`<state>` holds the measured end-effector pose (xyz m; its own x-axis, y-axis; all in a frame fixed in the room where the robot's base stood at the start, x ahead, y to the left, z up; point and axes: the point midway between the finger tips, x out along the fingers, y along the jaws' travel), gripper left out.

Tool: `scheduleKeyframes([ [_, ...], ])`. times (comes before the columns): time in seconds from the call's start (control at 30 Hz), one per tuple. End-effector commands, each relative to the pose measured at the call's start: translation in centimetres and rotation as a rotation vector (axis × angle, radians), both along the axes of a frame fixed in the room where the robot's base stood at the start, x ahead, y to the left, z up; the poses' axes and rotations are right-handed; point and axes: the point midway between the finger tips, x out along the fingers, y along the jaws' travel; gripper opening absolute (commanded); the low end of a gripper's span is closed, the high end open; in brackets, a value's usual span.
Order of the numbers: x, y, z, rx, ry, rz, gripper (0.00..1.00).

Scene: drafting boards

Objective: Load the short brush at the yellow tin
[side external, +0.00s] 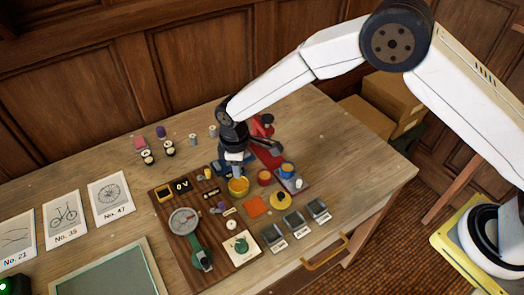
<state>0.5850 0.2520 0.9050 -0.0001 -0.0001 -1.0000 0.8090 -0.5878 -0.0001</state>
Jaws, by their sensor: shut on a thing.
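The yellow tin (239,188) stands near the back edge of the wooden board, in the middle of the side external view. My gripper (236,171) points down directly over the tin, with its tips close to the rim. It is shut on a thin thing, which I take to be the short brush; the fingers and the tin hide nearly all of it. I cannot tell whether its bristles touch the paint. A red tin (264,178) and a blue tin (287,171) stand to the right of the yellow tin.
Small jars (148,158) stand back left. Picture cards (63,219) lie at the left. The right tabletop is clear.

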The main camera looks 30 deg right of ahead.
Motion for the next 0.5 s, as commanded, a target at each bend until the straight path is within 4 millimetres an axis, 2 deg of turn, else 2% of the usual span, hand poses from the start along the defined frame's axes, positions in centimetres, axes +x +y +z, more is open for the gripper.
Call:
scheduleKeyframes([
  [0.3,0.0,0.0,-2.5,-0.001,0.001,0.0,0.0],
  [0.5,0.0,0.0,-3.4,0.001,-0.001,0.0,0.0],
])
